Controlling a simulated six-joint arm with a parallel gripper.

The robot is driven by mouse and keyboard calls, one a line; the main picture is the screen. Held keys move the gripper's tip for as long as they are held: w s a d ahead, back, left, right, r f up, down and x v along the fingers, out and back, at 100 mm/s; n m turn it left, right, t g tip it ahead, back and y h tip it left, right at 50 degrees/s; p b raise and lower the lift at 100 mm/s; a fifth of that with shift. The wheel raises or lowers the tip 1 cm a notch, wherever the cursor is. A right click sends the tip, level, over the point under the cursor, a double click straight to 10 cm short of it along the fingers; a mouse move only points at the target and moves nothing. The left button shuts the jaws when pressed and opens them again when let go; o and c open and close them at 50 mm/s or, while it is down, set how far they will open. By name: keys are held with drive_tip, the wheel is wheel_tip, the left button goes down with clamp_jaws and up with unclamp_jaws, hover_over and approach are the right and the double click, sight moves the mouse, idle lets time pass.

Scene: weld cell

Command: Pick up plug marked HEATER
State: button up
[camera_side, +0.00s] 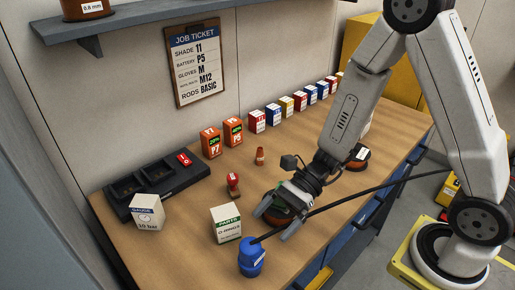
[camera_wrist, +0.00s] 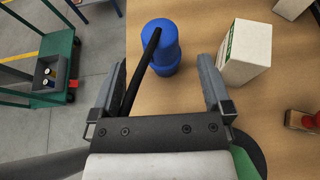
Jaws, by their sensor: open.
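A blue plug (camera_side: 250,262) with a black cable stands at the front edge of the workbench. A small pale label shows on its side, but I cannot read it, so the HEATER marking is not confirmed. The blue plug also shows in the wrist view (camera_wrist: 161,45), ahead of my gripper and between the lines of its two fingers. My gripper (camera_side: 276,222) is open, with nothing held between its fingers (camera_wrist: 160,75). It hangs over the bench to the upper right of the plug, apart from it. The cable passes close by the left finger.
A white-green PARTS box (camera_side: 227,224) stands close beside the plug. A red-handled stamp (camera_side: 233,184), a GAUGE box (camera_side: 148,212) and a black charger (camera_side: 150,187) are farther left. The cable (camera_side: 350,197) crosses rightwards past the bench edge.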

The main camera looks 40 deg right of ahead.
sight(250, 260)
drive_tip(key=shift+a+f, duration=0.1)
drive_tip(key=shift+f, duration=2.45)
drive_tip(key=shift+a+f, duration=0.2)
drive_tip(key=shift+a, duration=0.5)
drive_tip(key=shift+x, duration=2.9)
drive_tip(key=c, duration=1.3)
